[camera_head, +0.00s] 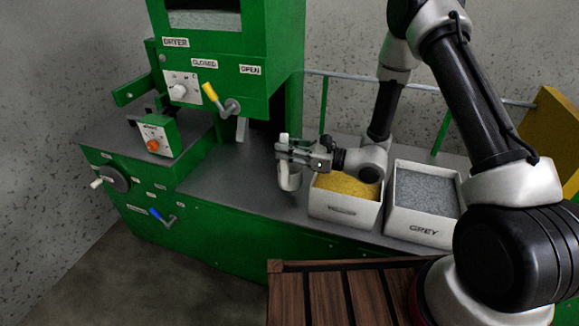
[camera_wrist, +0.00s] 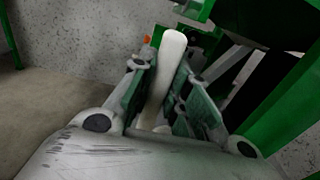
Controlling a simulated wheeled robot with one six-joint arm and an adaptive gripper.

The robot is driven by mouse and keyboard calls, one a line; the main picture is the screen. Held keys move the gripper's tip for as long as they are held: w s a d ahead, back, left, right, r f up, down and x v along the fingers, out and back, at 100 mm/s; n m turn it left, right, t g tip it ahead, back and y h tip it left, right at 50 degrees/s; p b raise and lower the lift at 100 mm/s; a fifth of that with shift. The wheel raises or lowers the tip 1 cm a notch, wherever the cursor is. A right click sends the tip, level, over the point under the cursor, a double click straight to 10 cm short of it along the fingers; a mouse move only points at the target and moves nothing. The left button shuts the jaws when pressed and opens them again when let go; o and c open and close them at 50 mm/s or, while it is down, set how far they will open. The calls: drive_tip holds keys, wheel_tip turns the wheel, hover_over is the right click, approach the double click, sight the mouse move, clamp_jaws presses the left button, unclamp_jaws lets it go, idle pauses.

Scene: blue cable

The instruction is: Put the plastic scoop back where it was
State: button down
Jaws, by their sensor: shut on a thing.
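My gripper (camera_head: 287,151) is shut on the white plastic scoop (camera_head: 290,179). In the head view the scoop's cup hangs below the fingers and its handle end sticks up above them. The gripper holds it at the left side of the yellow-filled bin, over the grey work surface of the green machine. I cannot tell if the scoop touches the surface. In the wrist view the scoop's white handle (camera_wrist: 170,60) stands between the two fingers; its cup is hidden there.
A white bin of yellow granules (camera_head: 342,211) and a white bin labelled GREY (camera_head: 408,228) stand to the right. The green dryer (camera_head: 283,60) with a yellow lever (camera_head: 211,93) stands to the left. A slatted wooden surface (camera_head: 330,298) is in front. The grey work surface (camera_head: 225,178) left of the scoop is clear.

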drive_tip(key=shift+f, duration=2.25)
drive_tip(key=c, duration=1.4)
unclamp_jaws()
drive_tip(key=shift+f, duration=0.15)
